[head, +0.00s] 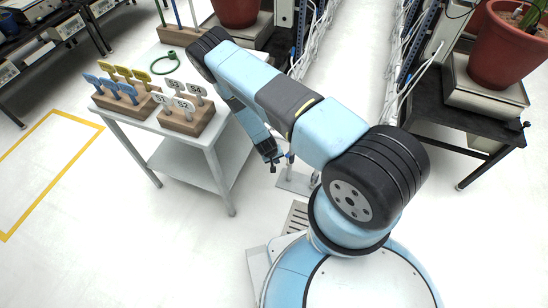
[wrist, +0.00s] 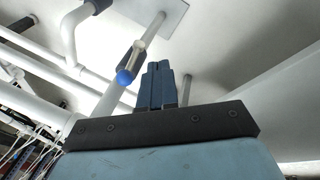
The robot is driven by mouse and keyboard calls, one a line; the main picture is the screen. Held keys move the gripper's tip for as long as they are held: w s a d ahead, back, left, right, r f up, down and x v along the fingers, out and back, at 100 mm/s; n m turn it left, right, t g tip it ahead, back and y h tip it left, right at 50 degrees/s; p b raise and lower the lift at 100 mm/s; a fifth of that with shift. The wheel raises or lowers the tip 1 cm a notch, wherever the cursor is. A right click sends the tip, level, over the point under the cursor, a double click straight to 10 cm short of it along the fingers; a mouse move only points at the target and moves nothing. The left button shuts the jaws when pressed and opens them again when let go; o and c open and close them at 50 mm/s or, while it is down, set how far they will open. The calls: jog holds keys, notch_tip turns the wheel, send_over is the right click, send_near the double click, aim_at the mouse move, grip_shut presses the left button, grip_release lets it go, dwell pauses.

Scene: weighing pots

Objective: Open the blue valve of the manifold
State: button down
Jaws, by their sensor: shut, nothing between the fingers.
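In the head view my gripper (head: 271,161) hangs low beside the grey table, near a pale post. The blue tip cannot be made out there.
White pipes (wrist: 35,43) run close on the left in the wrist view. In the head view a grey table (head: 190,136) with tag blocks stands left of my forearm. A black cart (head: 450,125) with a scale and red pot stands right.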

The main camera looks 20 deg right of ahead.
jog(key=shift+w+d+f, duration=0.1)
jog(key=shift+w+d, duration=0.25)
jog(key=shift+d, duration=0.55)
jog(key=shift+w+d, duration=0.3)
jog(key=shift+d, duration=0.55)
jog(key=shift+s+d, duration=0.15)
jog(key=shift+d, duration=0.45)
jog(key=shift+s+d, duration=0.15)
jog(key=shift+d, duration=0.4)
jog(key=shift+s, duration=0.1)
jog(key=s+a+r, duration=0.3)
jog(key=a+r, duration=0.4)
jog(key=r, duration=0.2)
jog(key=shift+a+r, duration=0.15)
jog(key=shift+r, duration=0.25)
